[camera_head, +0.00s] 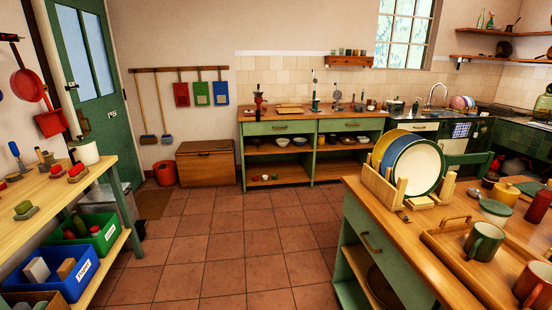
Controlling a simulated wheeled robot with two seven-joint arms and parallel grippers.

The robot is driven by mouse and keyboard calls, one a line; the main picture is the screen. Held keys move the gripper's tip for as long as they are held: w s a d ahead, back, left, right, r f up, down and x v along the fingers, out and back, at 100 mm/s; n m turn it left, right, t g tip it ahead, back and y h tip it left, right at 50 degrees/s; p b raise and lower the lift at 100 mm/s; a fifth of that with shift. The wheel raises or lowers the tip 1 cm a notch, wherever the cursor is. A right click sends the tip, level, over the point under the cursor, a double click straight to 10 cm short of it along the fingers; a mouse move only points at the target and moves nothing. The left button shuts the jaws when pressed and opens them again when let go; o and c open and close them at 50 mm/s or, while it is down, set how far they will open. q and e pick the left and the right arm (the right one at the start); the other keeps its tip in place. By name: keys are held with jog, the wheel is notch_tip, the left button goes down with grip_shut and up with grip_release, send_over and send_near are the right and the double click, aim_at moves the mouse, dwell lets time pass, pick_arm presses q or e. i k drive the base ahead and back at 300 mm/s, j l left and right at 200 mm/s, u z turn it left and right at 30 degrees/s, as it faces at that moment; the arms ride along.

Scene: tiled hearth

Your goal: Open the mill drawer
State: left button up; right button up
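Neither of my grippers is in view. On the far green counter (310,119) stands a small red and dark upright device (258,102) at the left end; it may be the mill, but it is too small to make out a drawer on it. Several other small devices, such as a dark green one (315,97) and a grey one (337,99), stand along the same counter. The counter's own two front drawers (280,128) look shut.
A wooden-topped island (400,235) with a plate rack (385,190), a tray and mugs (484,240) fills the right front. A workbench (60,190) with crates stands at left. A wooden chest (206,162) and red bucket (165,173) stand behind. The tiled floor (235,235) between is clear.

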aim_at(293, 126)
jog(key=i+z, duration=0.1)
jog(key=i, duration=3.15)
